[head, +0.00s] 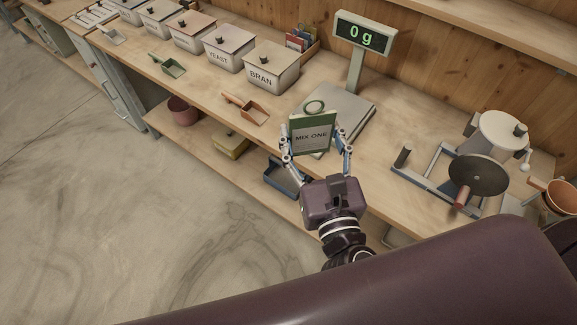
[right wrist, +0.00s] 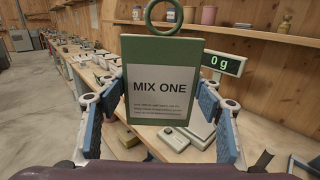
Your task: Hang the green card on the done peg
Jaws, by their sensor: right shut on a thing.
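The green card (head: 312,133) has a white "MIX ONE" label and a green ring at its top. My right gripper (head: 316,152) is shut on the card by its two side edges. It holds the card upright, ring up, in front of the scale (head: 345,105) in the head view. In the right wrist view the card (right wrist: 163,88) fills the middle between the blue finger pads and hides part of the bench behind. I cannot make out the done peg in either view. My left gripper is not in view.
The bench carries labelled bins such as the bran bin (head: 271,69), an orange scoop (head: 246,108), a card holder (head: 299,40), and a display reading 0 g (head: 362,34). A mill (head: 480,170) stands at right. The floor at left is clear.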

